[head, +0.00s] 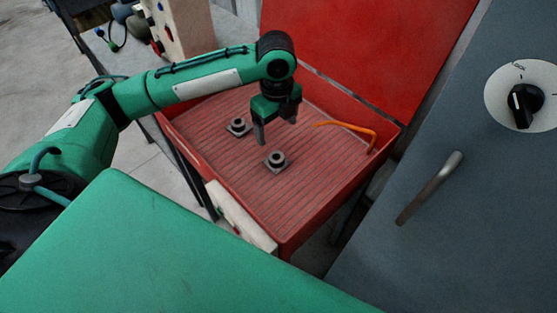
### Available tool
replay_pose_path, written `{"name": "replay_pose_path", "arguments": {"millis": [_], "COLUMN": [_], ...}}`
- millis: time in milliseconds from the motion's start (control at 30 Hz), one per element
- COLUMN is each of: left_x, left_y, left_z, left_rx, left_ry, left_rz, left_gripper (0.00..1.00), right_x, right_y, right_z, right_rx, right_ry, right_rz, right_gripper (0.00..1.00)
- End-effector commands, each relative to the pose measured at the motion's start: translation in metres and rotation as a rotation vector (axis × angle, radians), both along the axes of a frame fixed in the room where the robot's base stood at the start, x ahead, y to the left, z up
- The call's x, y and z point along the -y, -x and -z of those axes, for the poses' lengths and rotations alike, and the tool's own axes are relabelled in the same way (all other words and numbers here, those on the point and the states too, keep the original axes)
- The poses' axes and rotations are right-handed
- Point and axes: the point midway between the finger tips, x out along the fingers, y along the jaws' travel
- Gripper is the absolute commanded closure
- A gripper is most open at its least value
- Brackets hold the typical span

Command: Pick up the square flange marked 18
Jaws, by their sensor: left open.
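Two small grey square flanges with dark raised round centres lie on the ribbed floor of a red tray (325,207). One flange (277,161) is nearer, around the middle of the tray. The other flange (238,127) is farther back and to the left. Any number on them is too small to read. My left gripper (277,134) points down over the tray with its jaws apart and nothing between them. In the picture it is just above the nearer flange and right of the farther one. My right gripper is not in view.
An orange bent rod (348,128) lies at the tray's right side. A red upright panel (370,45) stands behind the tray. A grey cabinet (470,200) with a handle (429,188) and a black knob (524,104) is close on the right. The tray's front floor is clear.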

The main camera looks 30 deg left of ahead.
Motion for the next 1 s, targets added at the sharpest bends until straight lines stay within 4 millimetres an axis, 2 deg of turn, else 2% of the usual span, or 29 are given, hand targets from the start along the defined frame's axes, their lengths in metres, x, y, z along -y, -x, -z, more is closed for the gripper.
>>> {"name": "replay_pose_path", "arguments": {"millis": [300,567,833,1000], "left_x": [0.0,0.0,-0.002,-0.002], "left_y": [0.001,0.0,-0.001,-0.001], "left_z": [0.061,0.082,0.12,0.131], "left_rx": [-0.005,-0.001,-0.003,0.0], "left_ry": [-0.001,0.001,0.0,0.0], "left_rz": [-0.001,-0.001,-0.002,-0.001], "left_gripper": [0.18,0.18,0.18,0.18], "right_x": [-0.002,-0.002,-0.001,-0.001], "right_y": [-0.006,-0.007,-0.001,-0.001], "right_z": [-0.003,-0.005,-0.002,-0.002], "right_rx": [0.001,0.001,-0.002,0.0], "right_ry": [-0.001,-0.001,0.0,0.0], "right_rz": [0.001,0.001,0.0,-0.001], "right_gripper": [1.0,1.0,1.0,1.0]}}
